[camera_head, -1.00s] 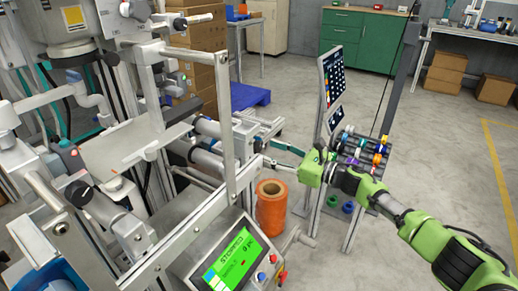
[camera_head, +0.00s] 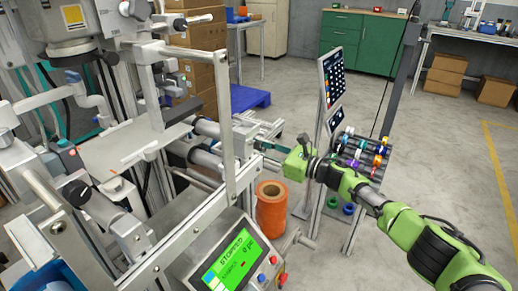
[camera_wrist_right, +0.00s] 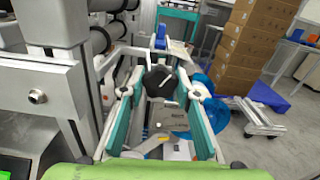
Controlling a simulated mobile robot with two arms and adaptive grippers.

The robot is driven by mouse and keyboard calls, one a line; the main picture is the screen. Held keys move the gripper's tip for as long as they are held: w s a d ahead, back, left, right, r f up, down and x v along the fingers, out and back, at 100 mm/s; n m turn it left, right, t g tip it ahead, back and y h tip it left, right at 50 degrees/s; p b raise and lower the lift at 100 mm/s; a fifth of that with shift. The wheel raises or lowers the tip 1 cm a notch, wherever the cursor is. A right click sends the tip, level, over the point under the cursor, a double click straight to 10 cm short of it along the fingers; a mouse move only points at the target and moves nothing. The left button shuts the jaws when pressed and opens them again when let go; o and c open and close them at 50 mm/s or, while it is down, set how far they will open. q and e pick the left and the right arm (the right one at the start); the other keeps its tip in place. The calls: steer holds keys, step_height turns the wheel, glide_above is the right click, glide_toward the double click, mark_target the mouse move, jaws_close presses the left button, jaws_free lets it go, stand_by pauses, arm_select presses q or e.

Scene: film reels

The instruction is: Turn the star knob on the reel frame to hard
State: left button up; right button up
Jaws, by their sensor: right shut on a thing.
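The dark round star knob (camera_wrist_right: 159,84) with a pale pointer line shows in the right wrist view, between the tips of my right gripper (camera_wrist_right: 160,78). The gripper's two teal-padded fingers are shut on it from either side. In the head view my right gripper (camera_head: 262,148) reaches left to the reel frame (camera_head: 229,166), and the knob is hidden there. A label with dark print (camera_wrist_right: 180,125) shows below the knob, too small to read. My left gripper is not in view.
An orange reel (camera_head: 271,210) stands beside the machine, below my right gripper. A control panel (camera_head: 232,262) with a green screen is nearer. A rack with coloured rolls (camera_head: 362,150) and an upright panel (camera_head: 333,80) stand behind my right arm.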

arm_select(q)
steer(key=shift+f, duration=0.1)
arm_select(e)
steer(key=shift+m+b, duration=0.35)
steer(key=shift+m, duration=0.55)
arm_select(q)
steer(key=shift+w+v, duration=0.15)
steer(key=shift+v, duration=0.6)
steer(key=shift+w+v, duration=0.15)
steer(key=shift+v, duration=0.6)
arm_select(e)
steer(key=shift+m, duration=0.5)
steer(key=o, duration=1.1)
steer(key=v, duration=1.2)
